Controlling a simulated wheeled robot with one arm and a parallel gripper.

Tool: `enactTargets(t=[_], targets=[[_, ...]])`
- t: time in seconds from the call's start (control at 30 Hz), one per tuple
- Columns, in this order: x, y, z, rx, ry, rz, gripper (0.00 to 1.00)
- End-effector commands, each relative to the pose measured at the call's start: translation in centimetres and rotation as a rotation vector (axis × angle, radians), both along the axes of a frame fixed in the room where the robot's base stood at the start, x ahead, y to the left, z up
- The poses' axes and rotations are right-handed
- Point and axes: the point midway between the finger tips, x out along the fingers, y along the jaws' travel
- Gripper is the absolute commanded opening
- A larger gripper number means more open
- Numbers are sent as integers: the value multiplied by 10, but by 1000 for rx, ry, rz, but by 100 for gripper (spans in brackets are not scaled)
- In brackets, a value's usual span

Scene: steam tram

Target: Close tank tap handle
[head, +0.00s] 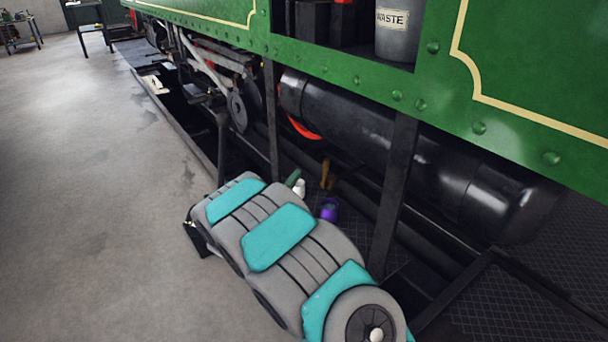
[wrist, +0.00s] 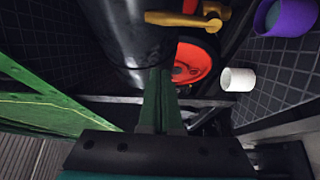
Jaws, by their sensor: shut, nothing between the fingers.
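The brass tap (head: 326,175) shows below the black tank (head: 350,125) in the head view, partly hidden. In the wrist view, its long handle (wrist: 183,19) lies roughly level across the picture near the top, with the tap body at its right end. My gripper (wrist: 160,72) has its dark green fingers together and empty. The fingertips appear below the handle in the picture, with a gap between them. In the head view my gripper (head: 293,178) shows only partly past my arm, left of the tap.
A white cup (wrist: 238,79) and a purple cup (wrist: 285,18) are right of my fingers in the wrist view. A red wheel (wrist: 190,62) is behind. A dark upright post (head: 394,190) stands beside my arm. Open concrete floor (head: 90,200) lies left.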

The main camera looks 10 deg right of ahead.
Motion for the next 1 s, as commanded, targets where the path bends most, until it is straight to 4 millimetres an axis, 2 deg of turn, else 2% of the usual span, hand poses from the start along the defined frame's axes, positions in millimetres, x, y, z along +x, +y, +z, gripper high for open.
enactTargets(t=[0.3,0.7,1.0], targets=[[43,-26,3,2,-5,-3,0],[79,-47,3,1,0,-3,0],[58,-62,2,-2,0,-1,0]])
